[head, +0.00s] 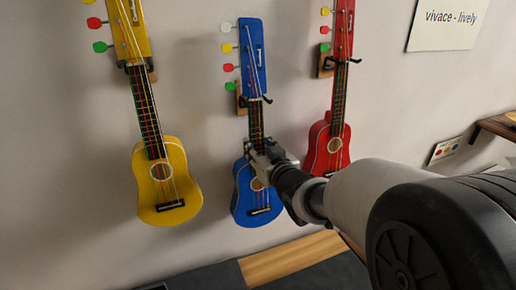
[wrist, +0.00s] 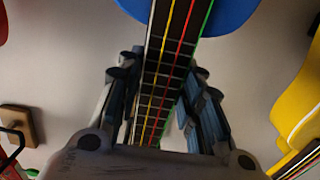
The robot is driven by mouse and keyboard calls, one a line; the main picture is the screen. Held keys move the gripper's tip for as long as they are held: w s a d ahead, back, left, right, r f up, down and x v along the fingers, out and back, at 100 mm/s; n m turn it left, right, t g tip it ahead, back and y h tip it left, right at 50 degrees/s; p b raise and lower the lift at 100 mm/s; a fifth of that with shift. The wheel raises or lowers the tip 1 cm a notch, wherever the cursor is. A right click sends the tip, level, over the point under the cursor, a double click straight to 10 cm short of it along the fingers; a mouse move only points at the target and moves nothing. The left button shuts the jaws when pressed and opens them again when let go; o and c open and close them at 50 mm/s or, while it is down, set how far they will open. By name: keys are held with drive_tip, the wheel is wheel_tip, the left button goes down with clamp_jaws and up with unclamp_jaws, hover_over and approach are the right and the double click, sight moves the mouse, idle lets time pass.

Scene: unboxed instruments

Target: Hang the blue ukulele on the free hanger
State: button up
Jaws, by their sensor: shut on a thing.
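The blue ukulele (head: 244,200) is upright at the wall between the yellow and red ukuleles. My gripper (head: 265,160) is shut on its neck, just above the body. In the wrist view the fretted neck (wrist: 165,75) with coloured strings runs between my fingers (wrist: 161,85), and the blue body (wrist: 222,12) is at the top edge. The middle hanger (head: 241,99) has a wooden block and a dark prong, which shows at the right of the neck just below the headstock. I cannot tell whether the headstock rests on the prongs.
A yellow ukulele (head: 165,195) hangs on the left and a red one (head: 321,150) on the right, both close by. The red one's hanger block (head: 326,62) is visible. A sign (head: 446,24) is on the wall, and a wooden shelf (head: 497,127) is at the right.

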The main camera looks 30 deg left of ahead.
drive_tip(key=shift+f+b, duration=0.1)
drive_tip(key=shift+b, duration=0.35)
idle(0.3)
drive_tip(key=o, duration=0.9)
drive_tip(key=shift+o, duration=1.2)
drive_tip(key=shift+f, duration=0.1)
drive_tip(key=shift+f, duration=0.1)
drive_tip(key=shift+d, duration=0.15)
drive_tip(key=v, duration=1.2)
